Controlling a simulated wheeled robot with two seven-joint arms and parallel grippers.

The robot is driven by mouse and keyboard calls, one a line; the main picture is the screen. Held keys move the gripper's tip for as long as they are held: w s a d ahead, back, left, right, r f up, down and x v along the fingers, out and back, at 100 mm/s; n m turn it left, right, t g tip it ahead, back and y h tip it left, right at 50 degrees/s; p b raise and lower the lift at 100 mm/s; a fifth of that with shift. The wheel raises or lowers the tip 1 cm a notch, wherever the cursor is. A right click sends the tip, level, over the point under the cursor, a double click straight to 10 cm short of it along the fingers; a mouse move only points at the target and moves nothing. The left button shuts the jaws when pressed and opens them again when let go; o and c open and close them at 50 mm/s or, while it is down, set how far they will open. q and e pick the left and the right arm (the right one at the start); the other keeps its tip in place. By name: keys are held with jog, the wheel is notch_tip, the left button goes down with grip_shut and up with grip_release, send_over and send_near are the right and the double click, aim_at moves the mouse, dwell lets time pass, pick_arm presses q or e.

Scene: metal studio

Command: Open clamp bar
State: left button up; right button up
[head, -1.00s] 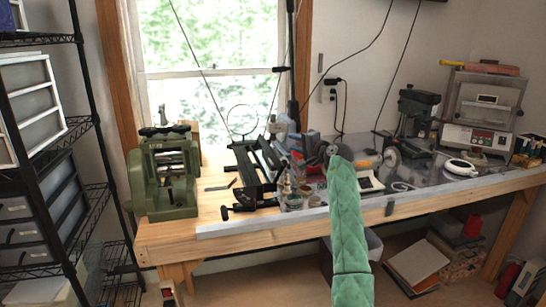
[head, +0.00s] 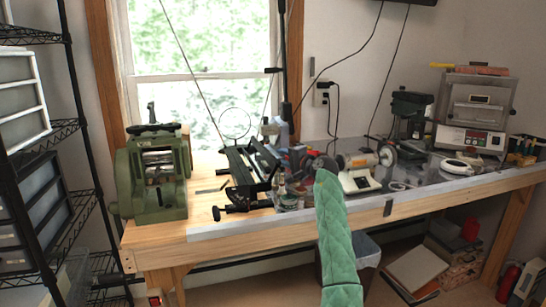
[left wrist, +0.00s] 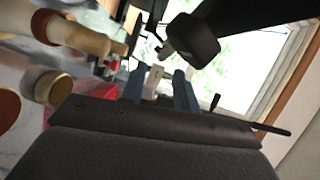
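A black bench tool with long bars (head: 248,170) and a knob at its front stands on the workbench below the window; I take it to be the one with the clamp bar, though its bar cannot be told apart at this size. My left arm, in a green quilted sleeve, rises from the bottom middle of the head view, to the right of the tool. My left gripper (left wrist: 160,82) shows in the left wrist view with two blue-grey fingers apart. A small white thing appears between or beyond the fingertips. A large dark part (left wrist: 195,40) is close above the fingers; contact is unclear.
A green rolling mill (head: 155,175) stands left of the tool. A bench grinder (head: 358,172), a drill press (head: 410,115) and a small kiln (head: 475,115) stand to the right. Small bottles (head: 288,193) crowd between tool and sleeve. A wire shelf (head: 72,130) is at the left.

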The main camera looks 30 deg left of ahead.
pick_arm(q)
jog(key=x, duration=0.6)
jog(key=shift+p, duration=0.3)
pick_arm(e)
jog(key=shift+w+r, duration=0.1)
jog(key=shift+r, duration=1.45)
pick_arm(q)
grip_shut()
